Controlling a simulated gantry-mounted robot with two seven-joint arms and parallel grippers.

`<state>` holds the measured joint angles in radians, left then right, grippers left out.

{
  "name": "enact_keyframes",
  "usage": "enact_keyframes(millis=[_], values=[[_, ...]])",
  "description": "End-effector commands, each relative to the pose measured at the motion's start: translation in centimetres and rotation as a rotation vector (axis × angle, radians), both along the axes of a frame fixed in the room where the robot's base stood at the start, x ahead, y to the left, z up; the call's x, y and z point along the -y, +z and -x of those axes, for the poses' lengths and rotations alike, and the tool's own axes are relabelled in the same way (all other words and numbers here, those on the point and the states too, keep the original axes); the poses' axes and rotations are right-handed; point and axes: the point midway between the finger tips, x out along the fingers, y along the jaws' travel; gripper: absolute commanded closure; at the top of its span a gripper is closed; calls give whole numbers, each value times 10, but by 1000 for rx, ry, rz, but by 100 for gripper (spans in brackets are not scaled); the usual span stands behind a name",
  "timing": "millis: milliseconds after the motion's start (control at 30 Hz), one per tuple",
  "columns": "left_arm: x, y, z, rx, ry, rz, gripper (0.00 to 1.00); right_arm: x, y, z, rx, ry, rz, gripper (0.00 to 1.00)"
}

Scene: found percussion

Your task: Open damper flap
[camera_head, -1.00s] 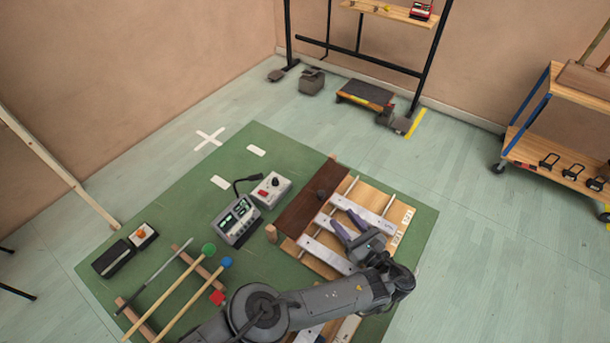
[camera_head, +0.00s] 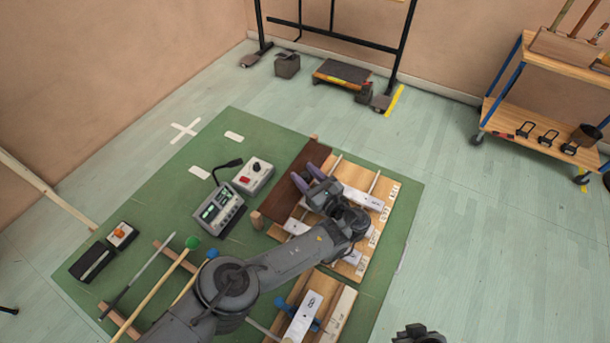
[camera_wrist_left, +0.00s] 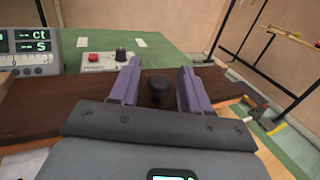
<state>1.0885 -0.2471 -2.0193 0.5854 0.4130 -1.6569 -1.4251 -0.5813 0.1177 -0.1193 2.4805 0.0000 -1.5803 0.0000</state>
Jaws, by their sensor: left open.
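The damper flap is a dark brown board (camera_head: 288,203) lying across the far ends of the metal bars in the head view. It also shows in the wrist view (camera_wrist_left: 42,97). A black knob (camera_wrist_left: 158,84) stands on it. My left gripper (camera_head: 306,177) is over the board, jaws open. In the left wrist view, its purple fingers (camera_wrist_left: 159,72) stand on both sides of the knob, with a gap visible on each side. In the head view the fingers hide the knob. A dark part at the bottom edge may be my right arm; its fingers are not visible.
Metal bars (camera_head: 362,198) on a wooden frame lie around my left gripper. A display box (camera_head: 219,210) and a smaller box with a red button (camera_head: 253,177) stand left of the flap. A short wooden peg (camera_head: 257,220) stands nearby.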

Motion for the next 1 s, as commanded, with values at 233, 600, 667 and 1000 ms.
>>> enact_keyframes(millis=[233, 600, 667, 1000], values=[[-3, 1, -4, 1, 0, 2, 53, -1, -1, 0, 1, -1, -3, 100], [-3, 1, -4, 1, 0, 1, 87, 0, -1, -1, 1, 0, -1, 100], [-3, 1, -4, 1, 0, 1, 96, 0, -1, -1, 1, 2, 0, 100], [-4, 2, -4, 0, 2, 3, 100, 1, 1, 0, 1, 5, 7, 100]])
